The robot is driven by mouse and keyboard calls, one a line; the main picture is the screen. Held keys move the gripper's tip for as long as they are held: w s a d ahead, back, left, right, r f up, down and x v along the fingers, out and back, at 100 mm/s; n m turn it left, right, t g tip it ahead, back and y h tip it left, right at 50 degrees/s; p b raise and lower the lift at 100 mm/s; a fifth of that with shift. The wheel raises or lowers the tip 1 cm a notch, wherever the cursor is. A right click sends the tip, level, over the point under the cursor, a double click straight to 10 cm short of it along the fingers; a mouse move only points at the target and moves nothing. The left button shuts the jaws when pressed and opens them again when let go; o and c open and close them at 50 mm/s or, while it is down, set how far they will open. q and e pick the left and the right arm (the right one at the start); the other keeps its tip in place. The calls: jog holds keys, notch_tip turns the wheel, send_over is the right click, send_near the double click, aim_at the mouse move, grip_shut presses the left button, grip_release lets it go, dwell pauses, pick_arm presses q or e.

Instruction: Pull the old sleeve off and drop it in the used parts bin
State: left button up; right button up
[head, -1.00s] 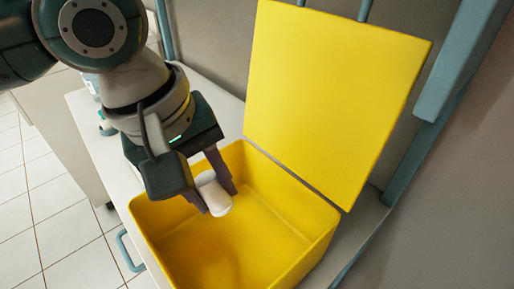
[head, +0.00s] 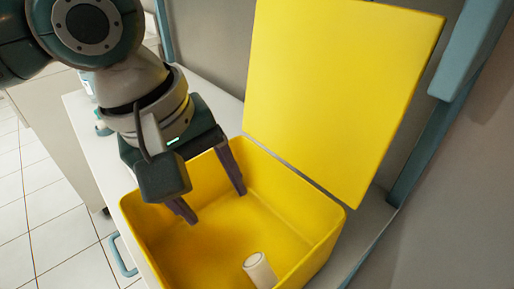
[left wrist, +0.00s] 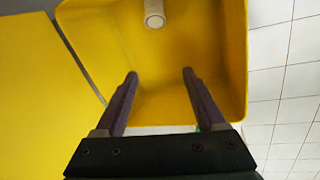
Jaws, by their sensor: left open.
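The old sleeve (head: 260,271), a short white cylinder, is inside the yellow used parts bin (head: 330,238), near its front wall in the head view. It also shows at the top of the left wrist view (left wrist: 154,14), with its round end facing the camera. My left gripper (head: 213,200) is over the bin, its fingers spread wide and empty, clear of the sleeve. Its two dark fingers also show in the left wrist view (left wrist: 158,75), with nothing between them. My right gripper is not in view.
The bin's yellow lid (head: 340,90) stands open at the back. The bin sits on a pale cart top (head: 85,115) with a blue handle (head: 122,256) at the left. A blue-grey post (head: 425,155) rises at the right.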

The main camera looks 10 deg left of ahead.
pick_arm(q)
jog(key=p+v, duration=0.2)
jog(key=v, duration=0.8)
jog(key=s+d+m+t+h+p, duration=0.2)
jog(key=s+d+m+p, duration=0.25)
jog(key=s+m, duration=0.2)
jog(key=s+a+m+y+p, duration=0.3)
jog(key=s+a+y+p, duration=0.1)
jog(key=s+a, duration=0.6)
notch_tip(320, 180, up, 37)
jog(key=w+p, duration=0.2)
jog(key=p, duration=3.5)
jog(key=shift+a, duration=0.3)
jog(key=shift+f, duration=0.15)
